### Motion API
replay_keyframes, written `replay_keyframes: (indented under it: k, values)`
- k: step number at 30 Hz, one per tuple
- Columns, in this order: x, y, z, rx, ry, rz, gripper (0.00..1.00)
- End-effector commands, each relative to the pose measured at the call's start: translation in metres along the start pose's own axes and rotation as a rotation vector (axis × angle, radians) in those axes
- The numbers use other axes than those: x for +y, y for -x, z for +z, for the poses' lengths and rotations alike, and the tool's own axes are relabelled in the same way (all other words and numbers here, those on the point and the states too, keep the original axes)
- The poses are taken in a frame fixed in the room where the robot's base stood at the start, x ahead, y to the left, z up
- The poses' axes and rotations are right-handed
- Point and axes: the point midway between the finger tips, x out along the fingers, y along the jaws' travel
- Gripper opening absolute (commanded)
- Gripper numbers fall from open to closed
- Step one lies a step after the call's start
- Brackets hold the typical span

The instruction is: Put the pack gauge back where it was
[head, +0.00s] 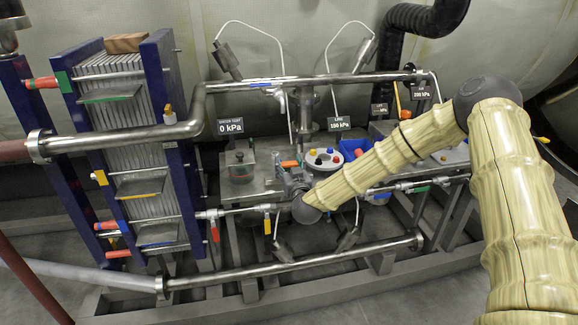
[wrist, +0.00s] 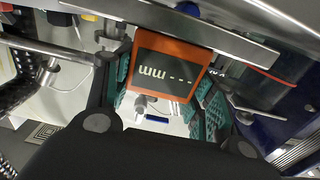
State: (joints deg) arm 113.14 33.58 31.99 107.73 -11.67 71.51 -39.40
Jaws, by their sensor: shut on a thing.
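The pack gauge (wrist: 172,52) is an orange block with a dark display reading "--- mm", upside down in the wrist view. My gripper (wrist: 160,88) is shut on it, with a green-padded finger on each side. In the head view my gripper (head: 292,180) is over the grey bench at the middle, and a small orange part of the gauge (head: 289,163) shows just beyond it. A metal bar crosses the wrist view by the gauge's far edge; I cannot tell whether they touch. Where the gauge was before is not clear from these views.
The plate pack (head: 120,150) between blue end frames stands at left. A white round tray (head: 311,165) with coloured knobs and a blue bin (head: 350,145) stand right of my gripper. Steel pipes (head: 330,79) run behind and in front. A lidded pot (head: 240,168) sits left on the bench.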

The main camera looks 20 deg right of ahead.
Motion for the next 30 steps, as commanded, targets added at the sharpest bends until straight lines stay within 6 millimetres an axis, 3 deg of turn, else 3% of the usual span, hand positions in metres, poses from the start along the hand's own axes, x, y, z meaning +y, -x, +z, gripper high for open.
replay_keyframes:
  k: [27,28,30]
  values:
    - [0.000,0.000,0.012,0.001,0.001,0.000,0.31]
    - [0.000,0.000,0.012,0.001,0.001,0.000,0.56]
    - [0.000,0.000,0.011,0.001,0.001,0.000,0.69]
